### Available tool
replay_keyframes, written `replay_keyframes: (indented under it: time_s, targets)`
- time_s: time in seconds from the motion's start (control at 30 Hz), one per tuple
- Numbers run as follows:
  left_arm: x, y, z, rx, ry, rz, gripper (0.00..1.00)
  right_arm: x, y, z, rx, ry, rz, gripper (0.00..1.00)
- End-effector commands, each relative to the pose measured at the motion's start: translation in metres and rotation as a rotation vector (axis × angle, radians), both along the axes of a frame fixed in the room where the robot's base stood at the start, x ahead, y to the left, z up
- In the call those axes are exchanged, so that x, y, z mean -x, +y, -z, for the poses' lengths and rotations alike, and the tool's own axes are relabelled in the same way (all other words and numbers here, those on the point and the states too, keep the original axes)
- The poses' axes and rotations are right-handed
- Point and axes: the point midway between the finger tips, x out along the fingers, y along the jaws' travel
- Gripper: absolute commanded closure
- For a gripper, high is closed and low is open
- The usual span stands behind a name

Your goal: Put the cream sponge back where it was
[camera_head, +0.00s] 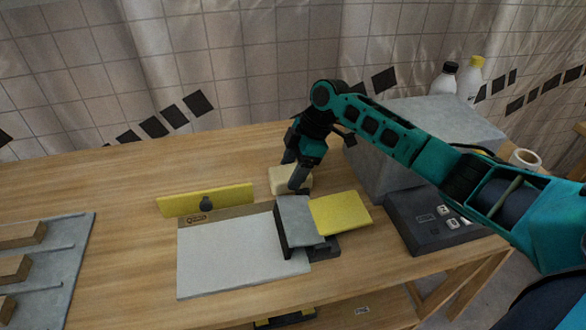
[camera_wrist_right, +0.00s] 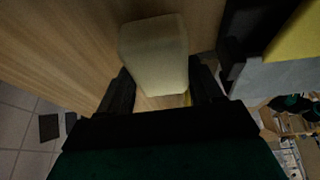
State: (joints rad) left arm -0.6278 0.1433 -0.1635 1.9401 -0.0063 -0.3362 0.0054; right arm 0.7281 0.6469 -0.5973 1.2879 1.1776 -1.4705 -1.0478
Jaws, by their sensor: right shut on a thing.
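The cream sponge (camera_head: 279,179) is a pale block on the wooden table, behind the grey and yellow blocks in the head view. My right gripper (camera_head: 296,176) reaches down over it with its fingers at its sides. In the right wrist view the sponge (camera_wrist_right: 154,52) sits between the two dark fingers of my right gripper (camera_wrist_right: 158,88), which is shut on it. I cannot tell whether the sponge touches the table. My left gripper is not in view.
A white board (camera_head: 235,255) lies in front, with a yellow knobbed panel (camera_head: 206,199) behind it. A grey block (camera_head: 298,222) and a yellow plate (camera_head: 341,212) stand close by. A large grey box (camera_head: 400,130) and a dark control box (camera_head: 440,222) are at right. The back left table is clear.

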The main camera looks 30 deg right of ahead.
Motion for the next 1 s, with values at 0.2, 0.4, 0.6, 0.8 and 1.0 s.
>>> replay_keyframes:
  time_s: [0.2, 0.4, 0.6, 0.8, 1.0]
  targets:
    - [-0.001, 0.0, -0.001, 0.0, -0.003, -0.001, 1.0, 0.0, 0.0, 0.0, 0.0, 0.0, 0.0, 0.59]
    - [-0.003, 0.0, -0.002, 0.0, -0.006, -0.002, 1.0, 0.0, 0.0, 0.003, 0.0, 0.0, 0.0, 0.3]
    - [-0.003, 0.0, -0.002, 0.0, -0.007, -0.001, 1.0, 0.0, 0.0, 0.003, 0.001, 0.0, 0.0, 0.11]
    - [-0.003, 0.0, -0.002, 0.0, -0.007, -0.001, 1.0, 0.0, 0.0, 0.003, 0.001, 0.0, 0.0, 0.09]
    - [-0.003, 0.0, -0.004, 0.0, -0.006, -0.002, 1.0, 0.001, -0.004, -0.009, 0.002, -0.001, 0.001, 0.09]
